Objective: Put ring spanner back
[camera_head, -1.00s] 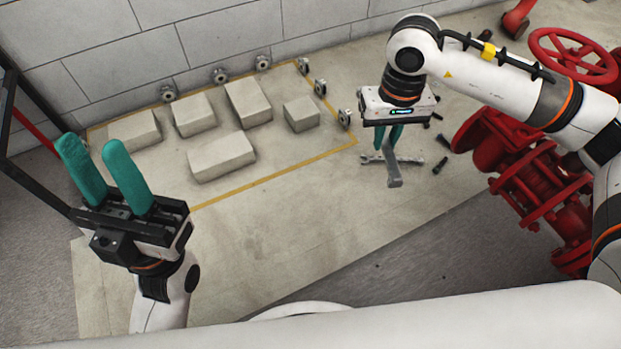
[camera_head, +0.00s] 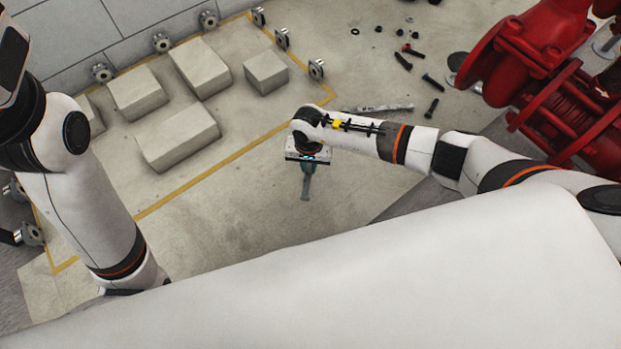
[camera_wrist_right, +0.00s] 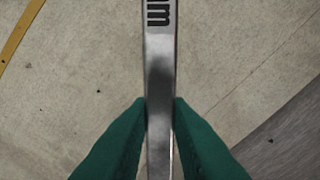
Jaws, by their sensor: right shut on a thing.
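My right gripper (camera_head: 306,186) hangs over the bare floor near the middle of the head view. In the right wrist view its two teal fingers (camera_wrist_right: 158,135) are shut on the ring spanner (camera_wrist_right: 160,65), a flat grey metal bar with dark "mm" lettering. The bar runs up the picture between the fingers, and its ends are out of the frame there. In the head view the spanner is hardly told apart from the fingers. My left arm stands at the left edge, and its fingers do not show.
Another grey tool (camera_head: 385,107) lies on the floor behind my right arm. Dark bolts (camera_head: 432,107) and nuts lie farther back, beside red pump pipework (camera_head: 530,50).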

